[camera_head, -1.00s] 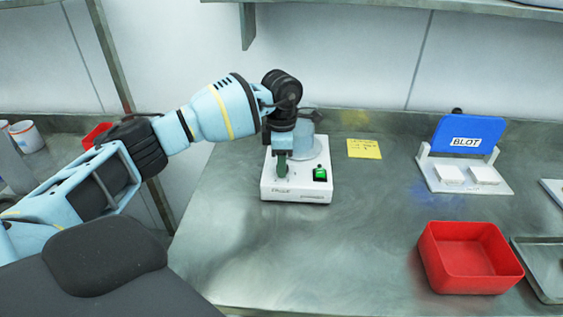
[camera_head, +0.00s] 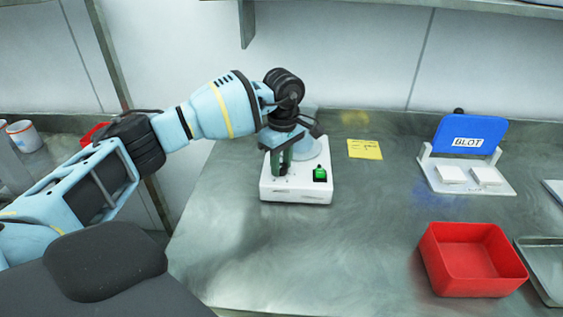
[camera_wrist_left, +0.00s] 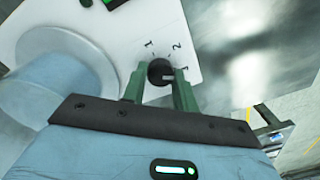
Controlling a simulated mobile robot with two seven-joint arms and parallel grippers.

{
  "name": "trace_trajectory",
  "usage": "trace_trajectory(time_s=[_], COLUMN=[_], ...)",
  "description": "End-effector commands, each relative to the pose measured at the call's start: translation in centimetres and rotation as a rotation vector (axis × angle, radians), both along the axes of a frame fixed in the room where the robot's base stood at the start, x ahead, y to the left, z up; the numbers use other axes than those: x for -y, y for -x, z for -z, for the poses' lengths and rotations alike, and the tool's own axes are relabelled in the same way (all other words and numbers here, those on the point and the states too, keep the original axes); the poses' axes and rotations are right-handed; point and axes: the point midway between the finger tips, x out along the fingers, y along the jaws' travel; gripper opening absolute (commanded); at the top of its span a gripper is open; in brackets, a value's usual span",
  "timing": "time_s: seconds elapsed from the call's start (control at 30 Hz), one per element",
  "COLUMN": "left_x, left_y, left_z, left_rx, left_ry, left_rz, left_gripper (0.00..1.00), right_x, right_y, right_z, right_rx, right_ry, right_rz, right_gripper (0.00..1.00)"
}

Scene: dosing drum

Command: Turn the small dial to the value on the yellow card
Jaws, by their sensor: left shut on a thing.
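The white dosing device (camera_head: 295,191) stands on the steel bench, with a green switch (camera_head: 320,175) on its front right. My left gripper (camera_head: 283,168) points down at the front left of the device. In the left wrist view its green fingers (camera_wrist_left: 160,90) are shut on the small black dial (camera_wrist_left: 159,70). Marks 1, 2 and 3 are printed around the dial, and a pale pointer line on it lies toward the 3. The yellow card (camera_head: 364,149) lies on the bench right of the device; its writing is too small to read. My right gripper is not in view.
A translucent drum (camera_wrist_left: 45,85) sits on the device close beside the left gripper. A blue BLOT stand (camera_head: 467,138), a red bin (camera_head: 470,260) and a metal tray (camera_head: 545,268) are to the right. The bench between device and bin is clear.

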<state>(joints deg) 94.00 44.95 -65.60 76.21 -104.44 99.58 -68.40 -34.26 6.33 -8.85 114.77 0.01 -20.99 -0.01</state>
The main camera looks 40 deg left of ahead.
Motion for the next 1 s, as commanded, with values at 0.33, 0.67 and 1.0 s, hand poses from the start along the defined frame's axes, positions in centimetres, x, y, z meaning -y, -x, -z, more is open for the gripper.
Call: trace_trajectory(time_s=[0.33,0.67,1.0], left_x=[0.02,0.03,0.02], left_y=[0.01,0.01,0.0], left_z=[0.01,0.01,0.02], left_rx=[-0.001,-0.001,-0.001], left_ry=[-0.001,0.0,0.0], left_rz=[0.043,0.043,0.041], left_gripper=[0.06,0.35,0.5], right_x=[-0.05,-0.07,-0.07], right_y=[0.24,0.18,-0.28], right_z=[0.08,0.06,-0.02], right_rx=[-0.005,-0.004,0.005], right_ry=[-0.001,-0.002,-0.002], right_rz=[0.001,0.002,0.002], right_gripper=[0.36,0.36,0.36])
